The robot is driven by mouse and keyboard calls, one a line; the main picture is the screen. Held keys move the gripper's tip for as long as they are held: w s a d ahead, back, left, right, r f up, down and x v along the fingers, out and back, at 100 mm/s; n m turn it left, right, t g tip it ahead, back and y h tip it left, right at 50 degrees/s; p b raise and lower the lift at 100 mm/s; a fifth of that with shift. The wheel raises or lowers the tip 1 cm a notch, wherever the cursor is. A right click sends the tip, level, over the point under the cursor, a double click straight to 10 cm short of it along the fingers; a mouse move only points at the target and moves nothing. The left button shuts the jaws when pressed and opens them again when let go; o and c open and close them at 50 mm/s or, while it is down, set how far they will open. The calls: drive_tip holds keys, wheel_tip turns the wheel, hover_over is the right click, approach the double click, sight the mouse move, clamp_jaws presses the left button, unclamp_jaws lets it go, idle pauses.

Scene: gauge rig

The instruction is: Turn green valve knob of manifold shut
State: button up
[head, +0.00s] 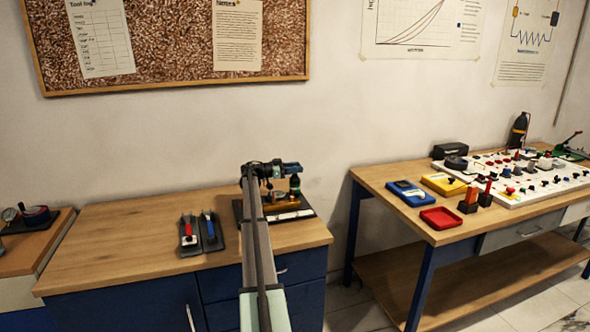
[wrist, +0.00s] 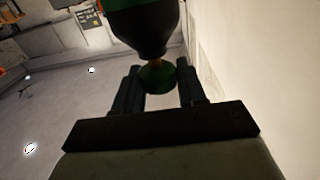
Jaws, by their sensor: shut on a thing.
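The manifold (head: 284,206) stands on a dark base with a pale strip, at the back right of the left wooden bench. My arm reaches over the bench to it and hides part of it. In the wrist view a green knob (wrist: 158,77) sits between the two dark fingers of my gripper (wrist: 160,86), which is shut on it. A dark rounded body (wrist: 142,34) with green on it is close beside the knob and fills the top middle. The knob cannot be made out in the head view, and its turn angle is not clear.
Left of my arm, two dark trays hold a red-and-white tool (head: 188,232) and a blue tool (head: 209,226). The bench front (head: 130,265) is clear. A second bench at right bears a white panel (head: 520,178) of knobs and a red tray (head: 441,218). A wall stands close behind.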

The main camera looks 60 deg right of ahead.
drive_tip(key=m+g+y, duration=0.1)
drive_tip(key=y, duration=0.1)
drive_tip(key=m+g+y, duration=0.1)
drive_tip(key=m+y, duration=0.1)
drive_tip(key=shift+w+d+g, duration=0.15)
drive_tip(key=shift+d+g, duration=0.05)
drive_tip(key=shift+g, duration=0.2)
drive_tip(key=shift+a+m+g+y, duration=0.15)
drive_tip(key=shift+m+g+y, duration=0.45)
drive_tip(key=shift+m+y, duration=1)
drive_tip(key=shift+y, duration=0.6)
drive_tip(key=o, duration=0.9)
drive_tip(key=shift+o, duration=0.2)
drive_tip(key=shift+r, duration=0.15)
wheel_tip(320, 180, up, 10)
drive_tip(key=shift+f, duration=0.15)
drive_tip(key=shift+s, duration=0.2)
